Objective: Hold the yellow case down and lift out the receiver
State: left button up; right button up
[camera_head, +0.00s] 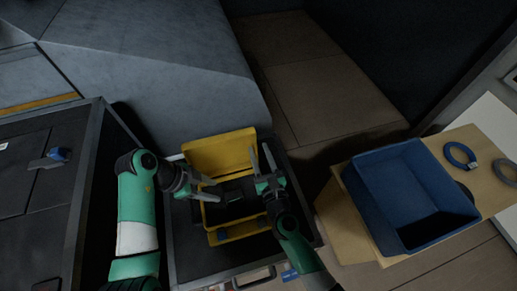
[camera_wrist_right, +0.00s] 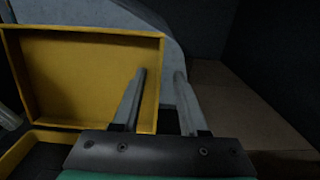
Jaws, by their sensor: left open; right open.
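The yellow case (camera_head: 222,150) stands open on a dark crate top, its lid raised at the back. Its lid also fills the left of the right wrist view (camera_wrist_right: 80,75). A dark shape inside the case may be the receiver (camera_head: 238,188); it is too dark to make out clearly. My left gripper (camera_head: 214,189) is open at the case's left side, its fingers reaching over the left wall. My right gripper (camera_head: 262,153) is open at the case's right side, its fingers pointing toward the back beside the lid's right edge.
A blue bin (camera_head: 400,190) stands on a wooden surface (camera_head: 350,215) at the right, its inside looking empty. A blue ring (camera_head: 460,155) and a grey ring (camera_head: 506,170) lie beyond it. A dark box (camera_head: 40,190) stands at the left. A grey sloped block (camera_head: 150,60) is behind the case.

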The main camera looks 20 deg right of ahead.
jog(key=shift+w, duration=0.7)
grip_shut()
dwell(1.0)
